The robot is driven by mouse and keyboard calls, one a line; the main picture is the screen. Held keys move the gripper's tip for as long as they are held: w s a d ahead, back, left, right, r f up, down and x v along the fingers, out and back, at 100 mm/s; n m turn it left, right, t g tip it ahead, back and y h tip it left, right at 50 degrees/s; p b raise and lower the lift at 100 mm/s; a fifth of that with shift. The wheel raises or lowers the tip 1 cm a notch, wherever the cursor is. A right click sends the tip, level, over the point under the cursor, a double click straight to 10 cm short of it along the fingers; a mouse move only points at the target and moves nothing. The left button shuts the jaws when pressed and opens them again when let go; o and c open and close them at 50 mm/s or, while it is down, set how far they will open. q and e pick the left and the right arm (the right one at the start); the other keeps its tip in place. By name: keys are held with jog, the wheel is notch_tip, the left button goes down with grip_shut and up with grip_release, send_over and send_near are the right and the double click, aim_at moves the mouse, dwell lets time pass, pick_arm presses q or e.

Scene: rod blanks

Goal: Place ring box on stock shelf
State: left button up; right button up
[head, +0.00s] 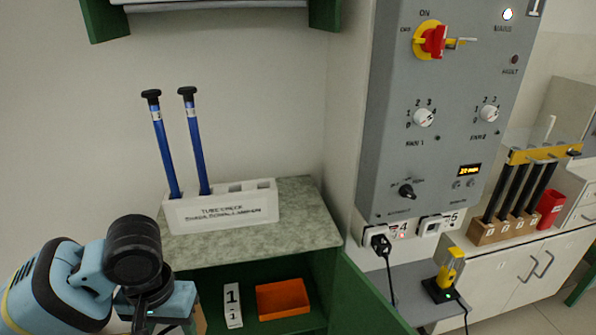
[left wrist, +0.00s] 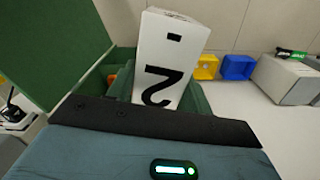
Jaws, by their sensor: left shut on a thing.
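A white box marked 2 (left wrist: 170,60) fills the upper middle of the left wrist view, its numeral upside down. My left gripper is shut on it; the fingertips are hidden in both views. In the head view my left wrist is at the lower left, in front of the green cabinet, and hides most of what the gripper holds. The green stock shelf (head: 285,328) is open below the speckled top. On it stand a white box marked 1 (head: 233,306) and an orange bin (head: 282,299). My right gripper is not in view.
A white tube rack (head: 222,208) with two blue rods stands on the speckled top (head: 300,205). A green door (head: 365,300) stands open at the shelf's right. A grey control panel (head: 440,110) is on the wall. Yellow (left wrist: 206,67) and blue (left wrist: 238,68) bins show in the wrist view.

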pick_arm(q)
jog(key=s+f, duration=0.4)
jog(key=f, duration=1.1)
